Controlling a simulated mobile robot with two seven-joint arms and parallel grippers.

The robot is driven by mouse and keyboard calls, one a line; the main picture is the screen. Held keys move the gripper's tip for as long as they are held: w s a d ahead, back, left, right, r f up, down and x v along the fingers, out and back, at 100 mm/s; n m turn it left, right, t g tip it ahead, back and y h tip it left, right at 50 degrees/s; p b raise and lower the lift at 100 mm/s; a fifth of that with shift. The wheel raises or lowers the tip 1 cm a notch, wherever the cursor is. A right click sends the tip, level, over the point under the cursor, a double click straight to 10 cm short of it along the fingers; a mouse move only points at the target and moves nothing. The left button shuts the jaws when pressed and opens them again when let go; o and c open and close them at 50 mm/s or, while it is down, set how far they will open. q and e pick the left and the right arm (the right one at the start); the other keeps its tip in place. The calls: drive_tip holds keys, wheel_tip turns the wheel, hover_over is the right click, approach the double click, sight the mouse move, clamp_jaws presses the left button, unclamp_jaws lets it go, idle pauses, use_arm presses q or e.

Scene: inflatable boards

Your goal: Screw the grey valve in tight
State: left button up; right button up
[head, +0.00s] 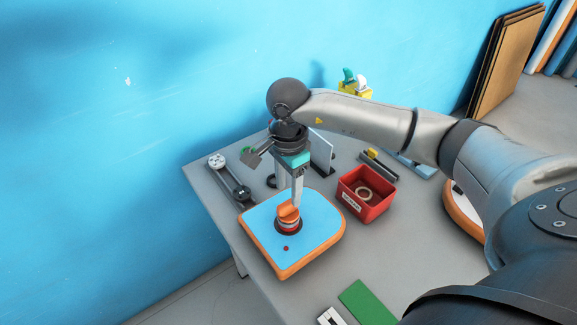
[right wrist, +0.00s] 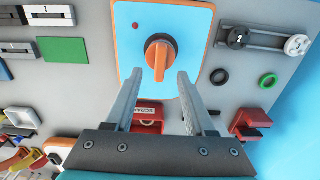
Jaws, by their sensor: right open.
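A small inflatable board (head: 315,232) with a light blue top and orange edge lies on the grey table; it also shows in the right wrist view (right wrist: 197,25). A round valve with an orange winged cap (head: 288,211) and a dark collar stands in it; the cap also shows in the right wrist view (right wrist: 161,58). No grey valve body can be made out. My right gripper (head: 297,200) is above the valve, pointing down. In the right wrist view its fingers (right wrist: 170,78) are apart, with the cap just beyond and between the tips. My left gripper is not in view.
A red bin (head: 350,198) holding a ring stands close right of the board. A grey bar tool (head: 230,180) lies to the left. A green block (head: 367,302) lies at the front. The blue wall is behind the table.

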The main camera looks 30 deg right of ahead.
sight(288, 202)
wheel_tip(288, 202, down, 4)
drive_tip(key=shift+f, duration=0.9)
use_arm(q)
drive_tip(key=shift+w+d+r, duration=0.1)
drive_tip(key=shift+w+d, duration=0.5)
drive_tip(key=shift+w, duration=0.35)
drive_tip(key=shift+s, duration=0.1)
use_arm(e)
drive_tip(key=c, duration=0.3)
clamp_jaws()
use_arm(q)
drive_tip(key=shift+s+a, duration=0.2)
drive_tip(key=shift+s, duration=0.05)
